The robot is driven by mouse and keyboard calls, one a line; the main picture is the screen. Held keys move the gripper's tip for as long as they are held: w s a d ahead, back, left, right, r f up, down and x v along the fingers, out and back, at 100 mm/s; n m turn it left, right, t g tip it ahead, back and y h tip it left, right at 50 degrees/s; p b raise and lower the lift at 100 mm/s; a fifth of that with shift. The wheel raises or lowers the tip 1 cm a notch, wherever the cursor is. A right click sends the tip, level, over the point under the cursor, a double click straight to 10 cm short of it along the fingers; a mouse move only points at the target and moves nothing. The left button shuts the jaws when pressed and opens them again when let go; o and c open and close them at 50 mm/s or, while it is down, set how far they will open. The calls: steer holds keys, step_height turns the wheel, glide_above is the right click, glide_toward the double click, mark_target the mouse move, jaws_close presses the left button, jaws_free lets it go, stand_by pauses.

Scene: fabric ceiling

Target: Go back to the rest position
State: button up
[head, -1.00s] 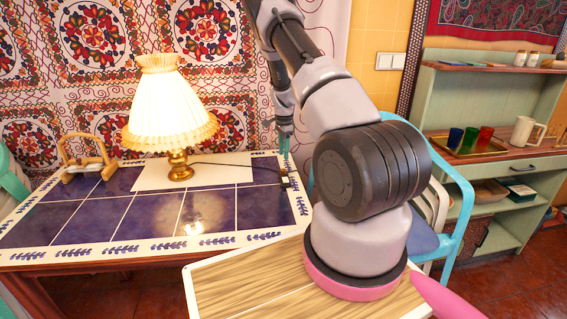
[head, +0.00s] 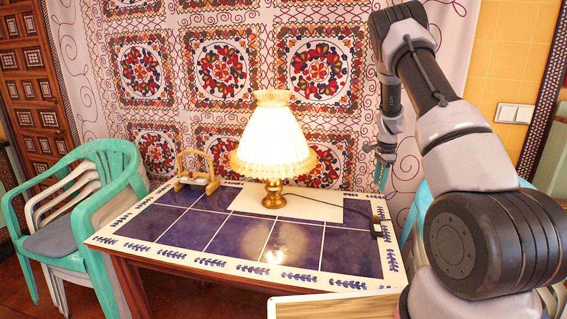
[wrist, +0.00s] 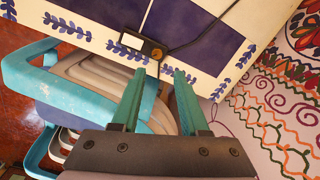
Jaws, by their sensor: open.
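My gripper (head: 382,172) hangs at the right end of the tiled table (head: 215,262), near the patterned wall cloth. In the wrist view my gripper (wrist: 157,92) has its two green fingers apart with nothing between them. Beyond the fingertips lie the table's edge and a small black switch (wrist: 142,43) with a cable. The switch also shows on the table's right border in the head view (head: 376,228). My arm rises from the lower right and bends over to the gripper.
A lit lamp (head: 272,140) stands on a white sheet (head: 325,211) on the table. A small wooden stand (head: 195,172) sits at the table's back left. Green and white chairs (head: 85,205) stand at the left. A blue chair (wrist: 75,90) lies beneath my gripper.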

steer(key=s+a+r+n+t+y, duration=0.15)
steer(key=s+a+r, duration=0.25)
steer(key=r, duration=0.5)
steer(key=s+a+r+n+t, duration=0.1)
steer(key=s+a+r+n, duration=0.15)
steer(key=s+r, duration=0.45)
steer(key=s+a+r+n+t, duration=0.15)
steer(key=a+r, duration=0.25)
steer(key=r, duration=0.7)
steer(key=s+a+r+n, duration=0.2)
steer(key=s, duration=0.6)
steer(key=s+a+r+n+t, duration=0.1)
steer(key=s+a+r+n, duration=0.1)
steer(key=s, duration=0.6)
steer(key=s+a+r+n+t, duration=0.1)
steer(key=s+a+r+n, duration=0.2)
steer(key=s, duration=0.5)
steer(key=shift+r, duration=0.55)
